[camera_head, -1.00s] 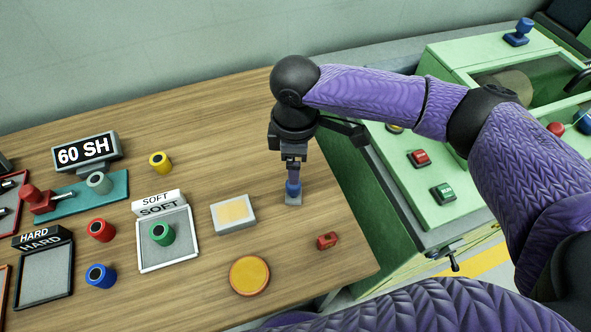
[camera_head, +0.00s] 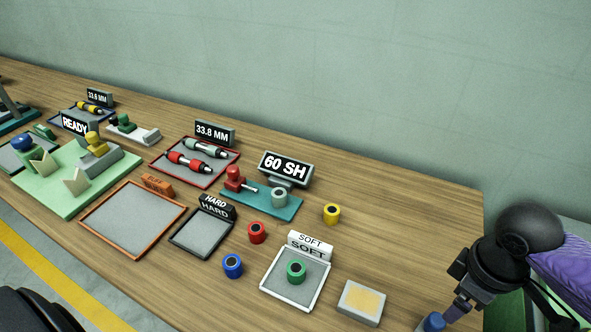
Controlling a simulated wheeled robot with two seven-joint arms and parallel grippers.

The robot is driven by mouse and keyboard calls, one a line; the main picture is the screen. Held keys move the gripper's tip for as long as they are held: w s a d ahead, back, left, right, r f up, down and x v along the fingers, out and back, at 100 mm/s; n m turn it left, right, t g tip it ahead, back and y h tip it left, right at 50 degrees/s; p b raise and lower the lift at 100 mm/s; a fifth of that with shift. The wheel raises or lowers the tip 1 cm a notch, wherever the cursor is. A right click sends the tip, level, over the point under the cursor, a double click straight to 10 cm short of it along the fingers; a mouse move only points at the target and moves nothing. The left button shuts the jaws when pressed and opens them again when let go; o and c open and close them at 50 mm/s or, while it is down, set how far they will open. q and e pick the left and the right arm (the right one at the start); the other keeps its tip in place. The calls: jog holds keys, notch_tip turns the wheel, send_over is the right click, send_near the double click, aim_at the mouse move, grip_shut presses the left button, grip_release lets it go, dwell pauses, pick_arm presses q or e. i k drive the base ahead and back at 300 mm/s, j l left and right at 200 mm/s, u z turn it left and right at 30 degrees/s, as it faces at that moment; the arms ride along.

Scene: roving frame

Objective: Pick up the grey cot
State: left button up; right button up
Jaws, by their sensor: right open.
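The grey cot (camera_head: 279,197), a short hollow grey-green cylinder, sits upright on the teal base (camera_head: 259,206) in front of the "60 SH" display (camera_head: 285,168). A red device (camera_head: 235,180) with a thin rod pointing at the cot stands on the same base, to its left. My right gripper (camera_head: 450,312) is open at the lower right, far from the cot. Its fingers are just above a small blue-topped piece (camera_head: 432,322), cut off by the bottom edge; whether they touch is unclear. My left gripper is out of view.
Yellow (camera_head: 332,214), red (camera_head: 256,232) and blue (camera_head: 232,266) cots stand around the base. A green cot (camera_head: 296,271) sits in the SOFT tray (camera_head: 276,291). The HARD tray (camera_head: 192,241) and orange-rimmed tray (camera_head: 120,232) are empty. Bare wood lies right of the yellow cot.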

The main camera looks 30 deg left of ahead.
aim_at(279, 202)
jog(key=j+u, duration=0.3)
jog(key=j, duration=0.15)
jog(key=i+j+u, duration=0.15)
jog(key=j+u, duration=0.15)
jog(key=j, duration=0.15)
jog(key=i+j+u, duration=0.15)
jog(key=j+u, duration=0.2)
jog(key=j, duration=0.15)
